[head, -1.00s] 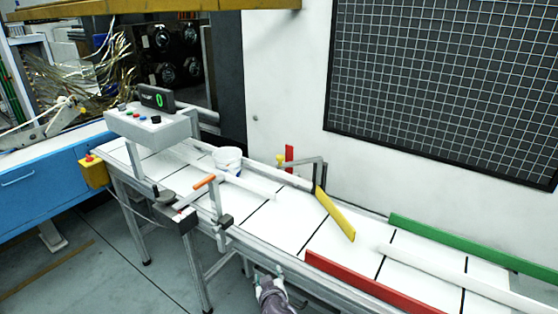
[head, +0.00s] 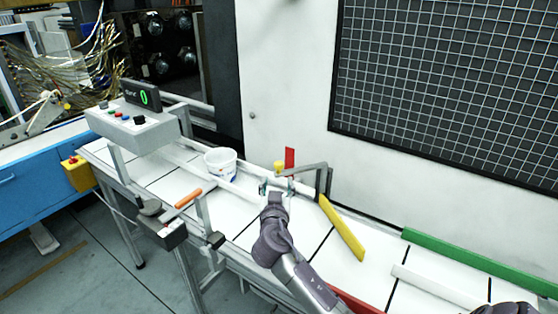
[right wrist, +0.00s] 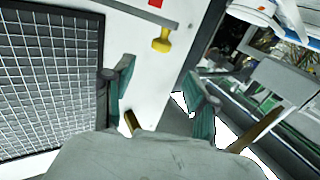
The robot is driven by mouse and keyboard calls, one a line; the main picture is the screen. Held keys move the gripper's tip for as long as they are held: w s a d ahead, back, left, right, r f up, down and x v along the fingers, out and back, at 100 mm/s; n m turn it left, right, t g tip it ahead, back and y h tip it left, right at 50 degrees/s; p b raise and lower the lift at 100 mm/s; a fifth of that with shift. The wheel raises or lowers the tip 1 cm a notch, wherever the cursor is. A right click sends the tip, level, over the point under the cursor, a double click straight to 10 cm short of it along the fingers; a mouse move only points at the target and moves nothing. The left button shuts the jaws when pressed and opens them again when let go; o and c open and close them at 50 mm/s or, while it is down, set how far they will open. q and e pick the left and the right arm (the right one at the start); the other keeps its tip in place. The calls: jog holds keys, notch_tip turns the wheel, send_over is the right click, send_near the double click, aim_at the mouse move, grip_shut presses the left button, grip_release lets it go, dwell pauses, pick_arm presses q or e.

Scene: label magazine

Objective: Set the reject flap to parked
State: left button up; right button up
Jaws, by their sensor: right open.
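The yellow flap (head: 342,228) lies slantwise across the white conveyor, its far end at a grey bracket (head: 322,178). A yellow knob (head: 279,167) stands by an upright red plate (head: 290,159) at the conveyor's far edge. Whether the knob is linked to the flap I cannot tell. My right gripper (head: 277,187) is open and empty over the conveyor, just in front of the knob in the picture. In the right wrist view the knob (right wrist: 162,42) shows beyond the open fingers (right wrist: 160,78), apart from them. My left gripper is not in view.
A white bucket (head: 220,163) stands on the conveyor left of my right gripper. A control box (head: 135,127) with a green 0 display and an orange-handled lever (head: 188,198) are further left. Green (head: 470,258) and red (head: 352,302) rails edge the right end.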

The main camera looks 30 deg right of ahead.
aim_at(279, 166)
jog(key=p+x, duration=0.1)
jog(key=x, duration=0.5)
jog(key=shift+r, duration=0.1)
jog(key=x, duration=0.3)
jog(key=shift+w+d+p, duration=0.2)
jog(key=shift+w+p, duration=0.1)
jog(key=shift+p, duration=0.05)
jog(key=shift+w+d, duration=0.2)
jog(key=shift+w, duration=0.1)
jog(key=shift+d+f, duration=0.1)
jog(key=shift+f, duration=0.1)
jog(key=shift+c, duration=0.9)
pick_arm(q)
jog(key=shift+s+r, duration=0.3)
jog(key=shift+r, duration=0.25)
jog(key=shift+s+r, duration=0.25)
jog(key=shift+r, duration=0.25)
pick_arm(e)
grip_shut()
